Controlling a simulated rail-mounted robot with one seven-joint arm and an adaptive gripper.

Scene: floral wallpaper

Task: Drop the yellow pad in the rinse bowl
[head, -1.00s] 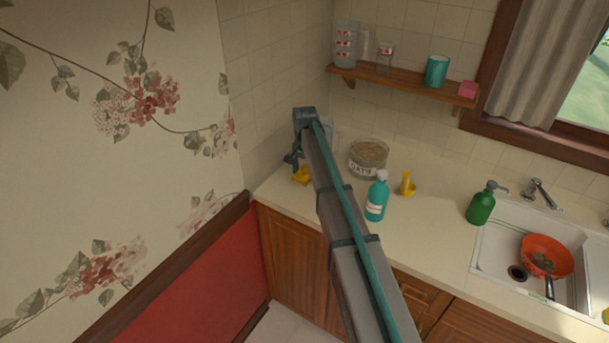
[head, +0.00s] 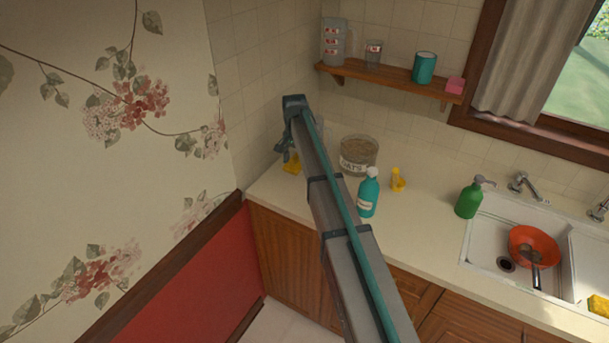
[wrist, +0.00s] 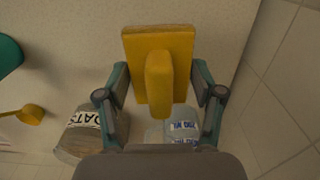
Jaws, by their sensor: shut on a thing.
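My gripper (head: 285,150) is at the far left end of the counter, partly hidden by my arm. It is shut on a yellow block-like pad with a raised grip (wrist: 158,75); its edge also shows below the gripper in the head view (head: 292,168). I cannot tell if it touches the counter. A second yellow thing, a speckled sponge-like pad (head: 600,305), lies at the right edge by the sink. An orange-red bowl (head: 519,246) sits in the left sink basin, with something brown and a dark handle in it. It is the only bowl I see.
An oats jar (head: 358,154), a teal bottle (head: 368,195) and a yellow scoop (head: 397,180) stand right of my gripper. A green soap bottle (head: 468,200) is beside the sink (head: 482,236). A shelf (head: 390,80) hangs above. The tiled wall is close on the left.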

